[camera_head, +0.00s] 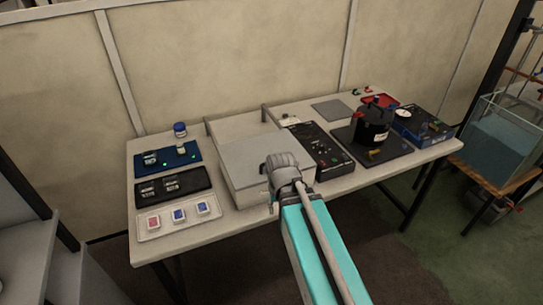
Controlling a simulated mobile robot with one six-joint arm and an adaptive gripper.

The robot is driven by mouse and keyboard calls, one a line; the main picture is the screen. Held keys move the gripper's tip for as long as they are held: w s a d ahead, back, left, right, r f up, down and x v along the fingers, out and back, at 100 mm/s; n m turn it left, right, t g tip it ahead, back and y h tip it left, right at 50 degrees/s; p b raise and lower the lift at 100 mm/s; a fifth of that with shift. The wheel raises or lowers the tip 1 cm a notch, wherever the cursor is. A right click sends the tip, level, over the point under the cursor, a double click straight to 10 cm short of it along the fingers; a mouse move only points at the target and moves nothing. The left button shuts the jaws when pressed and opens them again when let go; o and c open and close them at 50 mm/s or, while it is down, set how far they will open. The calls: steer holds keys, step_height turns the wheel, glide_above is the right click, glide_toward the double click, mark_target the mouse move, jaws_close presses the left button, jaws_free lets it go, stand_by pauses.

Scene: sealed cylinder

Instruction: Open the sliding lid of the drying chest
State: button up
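The drying chest appears to be the pale grey box (230,187) in the middle of the table. Its flat, light lid panel (250,155) covers the front part of the top. Behind the panel is a pale area (232,127) with upright edges; I cannot tell whether it is an opening. My gripper (270,191) is at the chest's front right, overlapping its front edge in the picture. Its fingers are small and partly hidden by the wrist, so I cannot tell their opening or whether they touch the lid. My arm hides the chest's front right corner.
A black control panel (325,150) stands close on the right, then a black cylinder (373,128). A water tank (500,138) stands farther right.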

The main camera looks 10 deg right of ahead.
steer(key=w+d+r+m+t+p, duration=0.1)
steer(key=w+d+r+m+p, duration=0.1)
steer(key=w+r+m+p, duration=0.5)
steer(key=w+d+r+m+t+p, duration=0.1)
steer(key=w+d+r+m+p, duration=0.1)
steer(key=w+r+m+p, duration=0.6)
step_height(320, 180, up, 3)
steer(key=shift+w+r+p, duration=0.15)
steer(key=shift+r+p, duration=0.05)
steer(key=shift+p, duration=0.95)
steer(key=shift+a+f, duration=0.1)
steer(key=shift+f, duration=0.05)
steer(key=w+f+b, duration=0.1)
steer(key=f+b, duration=0.8)
steer(key=w+f+b, duration=0.1)
steer(key=f+b, duration=0.3)
steer(key=shift+w+a+f+b, duration=0.15)
steer(key=shift+w+a+b, duration=0.05)
steer(key=shift+w+b, duration=0.1)
jaws_close()
